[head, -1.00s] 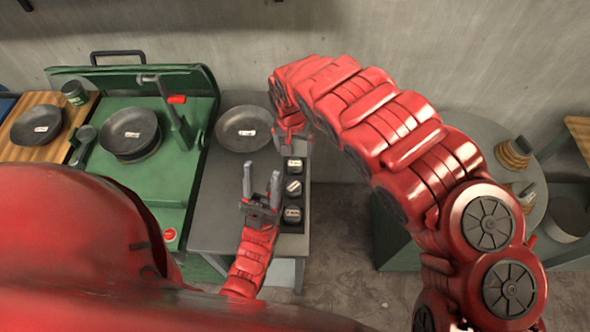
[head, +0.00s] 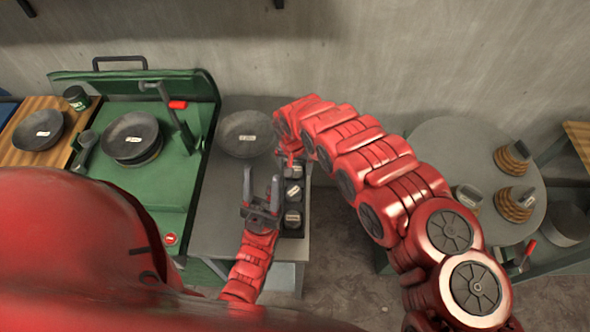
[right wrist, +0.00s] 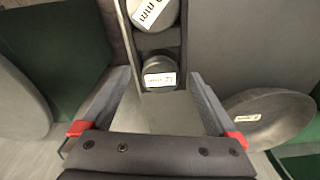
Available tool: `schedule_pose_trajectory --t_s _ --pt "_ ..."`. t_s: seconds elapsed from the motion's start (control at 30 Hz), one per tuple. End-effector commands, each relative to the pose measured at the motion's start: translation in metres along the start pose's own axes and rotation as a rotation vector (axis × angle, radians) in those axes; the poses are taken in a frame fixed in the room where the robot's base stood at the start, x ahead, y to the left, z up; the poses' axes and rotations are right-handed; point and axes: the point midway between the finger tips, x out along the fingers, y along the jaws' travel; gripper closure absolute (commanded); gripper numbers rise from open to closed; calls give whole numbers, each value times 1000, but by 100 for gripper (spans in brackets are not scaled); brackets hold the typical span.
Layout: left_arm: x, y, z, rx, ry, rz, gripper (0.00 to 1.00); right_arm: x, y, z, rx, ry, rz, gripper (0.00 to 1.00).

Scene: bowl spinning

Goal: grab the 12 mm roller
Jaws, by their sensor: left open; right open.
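The roller at the far end of the dark rack (right wrist: 171,40) has a white label that looks like 12 mm. This 12 mm roller (right wrist: 158,74) lies between the spread fingertips of my right gripper (right wrist: 160,82) in the right wrist view, with no visible contact. In the head view my right gripper (head: 290,152) is over the rack's far end and partly covers that roller (head: 293,171). Two other labelled rollers, the middle one (head: 293,193) and the near one (head: 292,219), sit in the rack. My left gripper (head: 262,184) is open and empty, left of the rack.
A grey bowl (head: 246,134) stands left of the rack's far end on the grey table (head: 215,215). A green station (head: 170,192) holding a dark bowl (head: 131,128) is further left. A round table (head: 437,140) with several wooden-based items stands at right.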

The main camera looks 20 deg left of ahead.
Motion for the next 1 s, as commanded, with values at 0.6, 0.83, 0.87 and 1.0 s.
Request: schedule_pose_trajectory --t_s 0.6,0.83,0.87,1.0 --pt "0 0 0 0 0 0 50 0 0 0 0 1 -1 82" --pt "0 0 0 0 0 0 50 0 0 0 1 1 -1 100" --pt "0 0 0 0 0 0 50 0 0 0 1 1 -1 100" --pt "0 0 0 0 0 0 50 -1 0 -1 1 1 -1 100"
